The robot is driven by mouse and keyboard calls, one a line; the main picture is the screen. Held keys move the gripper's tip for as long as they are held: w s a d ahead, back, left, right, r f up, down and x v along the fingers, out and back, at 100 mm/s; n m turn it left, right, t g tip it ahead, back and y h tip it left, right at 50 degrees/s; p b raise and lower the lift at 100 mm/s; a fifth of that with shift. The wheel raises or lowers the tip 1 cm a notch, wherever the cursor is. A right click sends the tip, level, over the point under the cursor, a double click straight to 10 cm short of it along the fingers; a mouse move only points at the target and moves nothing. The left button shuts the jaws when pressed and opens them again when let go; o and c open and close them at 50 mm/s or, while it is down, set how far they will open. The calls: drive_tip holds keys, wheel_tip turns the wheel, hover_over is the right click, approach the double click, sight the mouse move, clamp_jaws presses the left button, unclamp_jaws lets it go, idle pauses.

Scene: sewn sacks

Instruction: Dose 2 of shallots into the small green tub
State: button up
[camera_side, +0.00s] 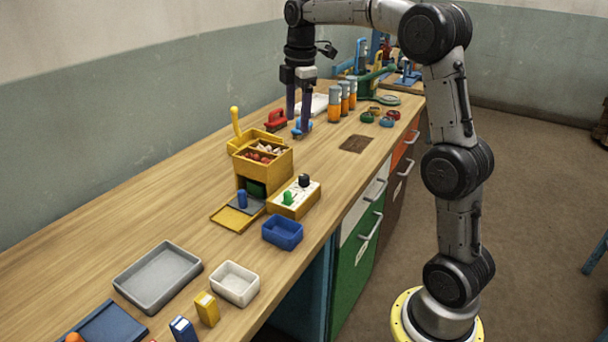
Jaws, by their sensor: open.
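A yellow two-compartment dispenser (278,166) stands mid-bench with a raised yellow lever (236,122) at its back left. One compartment holds reddish round pieces (258,155), the other pale and brown ones (270,147); I cannot tell which are shallots. A dark green part (256,188) shows in its lower opening; I cannot tell whether it is a tub. No clear small green tub shows. My gripper (298,122) is open and points down behind the dispenser, near a red-handled (276,120) and a blue-handled item (302,127).
A blue tub (283,232), a white tub (235,283) and a grey tray (157,277) stand in front. A blue peg (242,198) is before the dispenser. Orange-and-grey bottles (334,105) and small coloured rings (387,121) are to the back right.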

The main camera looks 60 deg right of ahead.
drive_tip(key=m+g, duration=0.1)
approach(304, 176)
wheel_tip(304, 176, down, 9)
drive_tip(key=shift+d+f, duration=0.15)
drive_tip(key=shift+f, duration=0.05)
idle(0.3)
clamp_jaws()
